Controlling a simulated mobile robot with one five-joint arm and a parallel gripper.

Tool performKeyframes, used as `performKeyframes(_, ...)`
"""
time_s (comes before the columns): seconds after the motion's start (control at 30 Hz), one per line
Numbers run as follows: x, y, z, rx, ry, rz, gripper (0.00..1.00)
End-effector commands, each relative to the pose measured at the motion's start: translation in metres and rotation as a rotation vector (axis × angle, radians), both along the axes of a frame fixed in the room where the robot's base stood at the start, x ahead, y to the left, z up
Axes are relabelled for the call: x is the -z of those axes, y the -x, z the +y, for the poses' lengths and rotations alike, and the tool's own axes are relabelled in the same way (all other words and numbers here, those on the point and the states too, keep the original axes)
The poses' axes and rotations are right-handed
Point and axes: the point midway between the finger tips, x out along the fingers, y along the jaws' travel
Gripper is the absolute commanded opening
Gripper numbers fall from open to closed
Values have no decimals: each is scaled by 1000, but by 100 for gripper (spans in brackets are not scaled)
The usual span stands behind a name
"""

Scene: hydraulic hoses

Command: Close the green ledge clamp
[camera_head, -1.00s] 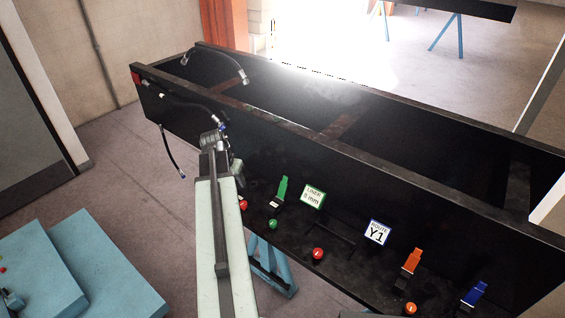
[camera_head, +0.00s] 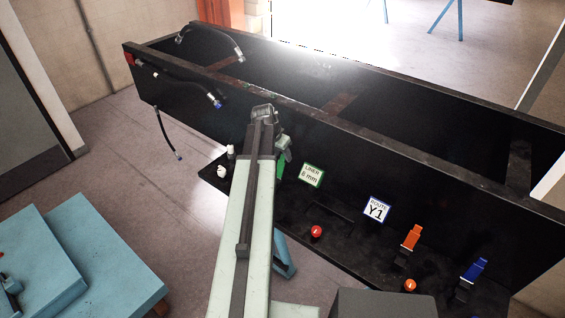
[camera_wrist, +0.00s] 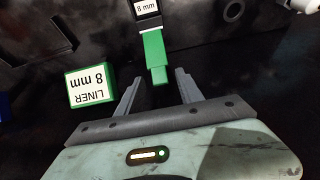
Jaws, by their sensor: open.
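The green ledge clamp (camera_head: 281,166) stands on the black ledge in the head view, mostly hidden behind my arm. In the wrist view its green lever (camera_wrist: 154,50) sticks up, with a dark base and an "8 mm" tag beyond it. My gripper (camera_wrist: 158,76) is open, with one finger on each side of the lever's near end. I cannot tell whether either finger touches it. In the head view my gripper is largely hidden by the arm.
A green-edged "LINER 8 mm" sign (camera_head: 311,175) stands right beside the clamp. Further right are a red knob (camera_head: 316,231), a "Y1" sign (camera_head: 376,210), an orange clamp (camera_head: 411,238) and a blue clamp (camera_head: 474,270). Black hoses (camera_head: 180,84) hang at the left end.

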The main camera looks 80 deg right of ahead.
Motion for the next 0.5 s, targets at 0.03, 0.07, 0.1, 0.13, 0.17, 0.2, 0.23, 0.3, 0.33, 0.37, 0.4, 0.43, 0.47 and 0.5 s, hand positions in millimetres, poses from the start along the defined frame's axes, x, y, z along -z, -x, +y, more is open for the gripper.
performKeyframes(0.03, 8, 1, -2, 0, 0, 0, 44)
performKeyframes(0.07, 9, 1, -3, 0, 0, 0, 44)
performKeyframes(0.1, 8, 2, -3, 0, 0, 0, 44)
performKeyframes(0.13, 8, 2, -3, 0, 0, 0, 44)
performKeyframes(0.17, 7, 2, -3, 0, 0, 0, 44)
performKeyframes(0.2, 6, 2, -3, 0, 0, 0, 44)
performKeyframes(0.23, 6, 2, -2, 0, 0, 0, 44)
performKeyframes(0.3, 6, 2, -2, 0, 0, 0, 41)
performKeyframes(0.33, 6, 2, -2, 0, 0, 0, 32)
performKeyframes(0.37, 6, 2, -2, 0, 0, 0, 24)
performKeyframes(0.4, 6, 2, -2, 0, 0, 0, 13)
performKeyframes(0.43, 6, 2, -2, 0, 0, 0, 5)
performKeyframes(0.47, 6, 2, -2, 0, 0, 0, 0)
performKeyframes(0.5, 6, 2, -2, 0, 0, 0, 0)
